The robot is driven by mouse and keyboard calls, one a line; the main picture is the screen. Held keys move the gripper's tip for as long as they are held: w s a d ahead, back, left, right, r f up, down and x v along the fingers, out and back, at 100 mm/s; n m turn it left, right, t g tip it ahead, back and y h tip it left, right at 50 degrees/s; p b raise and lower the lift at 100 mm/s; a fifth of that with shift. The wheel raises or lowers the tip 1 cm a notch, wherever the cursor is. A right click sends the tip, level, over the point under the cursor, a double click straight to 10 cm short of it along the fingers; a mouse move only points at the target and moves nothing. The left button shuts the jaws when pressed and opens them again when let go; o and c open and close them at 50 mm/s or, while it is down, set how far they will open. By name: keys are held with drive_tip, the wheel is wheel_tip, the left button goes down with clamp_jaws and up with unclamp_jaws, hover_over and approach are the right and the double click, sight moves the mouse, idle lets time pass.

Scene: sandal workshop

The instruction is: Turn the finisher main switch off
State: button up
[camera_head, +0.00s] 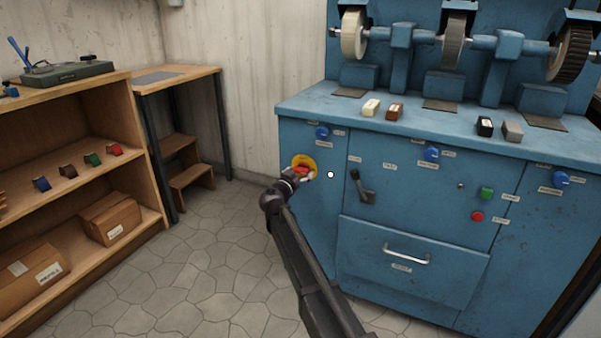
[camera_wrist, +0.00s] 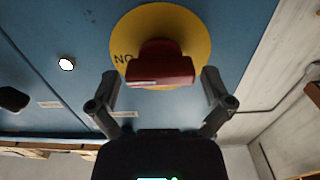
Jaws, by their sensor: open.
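The main switch is a red knob (camera_wrist: 162,66) on a round yellow plate (camera_wrist: 196,28), set in the blue finisher's front panel. Part of some dark lettering shows on the plate. In the head view the yellow plate (camera_head: 311,160) is at the panel's upper left, and my gripper (camera_head: 303,176) is right in front of it, hiding part of the knob. In the wrist view my gripper (camera_wrist: 160,84) is open, with one finger to each side of the knob. Gaps show between the fingers and the knob; I cannot tell any contact.
The panel also has a black lever (camera_head: 362,186), blue knobs (camera_head: 432,154), a green button (camera_head: 486,193), a red button (camera_head: 477,216) and a drawer (camera_head: 412,262). Grinding wheels (camera_head: 354,34) stand above. A wooden shelf (camera_head: 148,208) is at left; the floor (camera_head: 215,240) between is clear.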

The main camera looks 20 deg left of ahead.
drive_tip(key=shift+w, duration=0.5)
drive_tip(key=c, duration=0.9)
